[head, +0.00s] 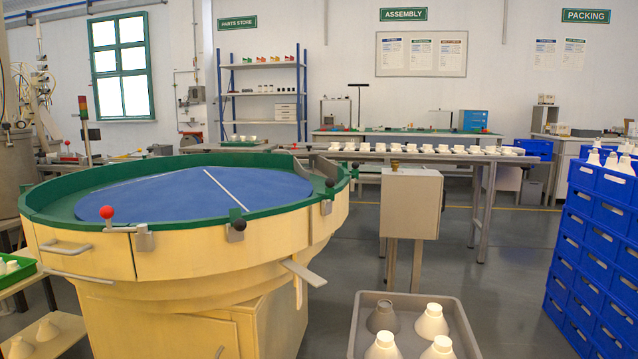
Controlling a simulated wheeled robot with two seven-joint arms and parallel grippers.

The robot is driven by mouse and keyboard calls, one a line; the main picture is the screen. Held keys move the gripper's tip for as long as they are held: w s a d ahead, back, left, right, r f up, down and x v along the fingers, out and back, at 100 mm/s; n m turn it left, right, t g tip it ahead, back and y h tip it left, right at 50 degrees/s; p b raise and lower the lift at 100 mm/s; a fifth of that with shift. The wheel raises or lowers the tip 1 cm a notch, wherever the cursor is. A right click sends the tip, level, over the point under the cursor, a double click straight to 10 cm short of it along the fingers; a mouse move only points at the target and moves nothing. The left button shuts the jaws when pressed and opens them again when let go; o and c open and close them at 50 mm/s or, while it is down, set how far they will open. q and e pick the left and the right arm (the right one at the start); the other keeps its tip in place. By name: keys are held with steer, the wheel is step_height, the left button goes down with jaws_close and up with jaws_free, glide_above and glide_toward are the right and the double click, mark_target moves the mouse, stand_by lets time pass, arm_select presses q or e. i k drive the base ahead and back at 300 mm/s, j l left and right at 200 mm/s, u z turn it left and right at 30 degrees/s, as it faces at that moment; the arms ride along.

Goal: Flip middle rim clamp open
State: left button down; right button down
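A large round cream machine has a green rim (62,221) and a blue disc (180,200) with a thin white line across it. Several clamps with ball-ended levers sit along the rim. The clamp at the front left has a red ball (107,212), and its lever lies along the rim to a metal bracket (145,239). The clamp at the front middle has a black ball (238,224) and a bracket (235,236) below it. Further right are a clamp with a dark ball (329,183) and another dark ball (355,165). Neither of my grippers is in view.
A grey tray (358,325) with several bulb-shaped pieces stands at the front. A cream box on legs (410,205) stands right of the machine. Blue crates (595,250) are stacked at the far right. Grey floor (500,290) is clear between tray and crates.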

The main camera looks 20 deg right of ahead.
mark_target(329, 193)
steer(key=i+j+z, duration=0.1)
steer(key=j, duration=0.2)
steer(key=i+j+z, duration=0.1)
steer(key=j, duration=0.25)
steer(key=i+j+z, duration=0.1)
steer(key=i+j, duration=0.15)
steer(key=i+j+z, duration=0.1)
steer(key=j, duration=0.3)
steer(key=i+j+z, duration=0.1)
steer(key=j, duration=0.25)
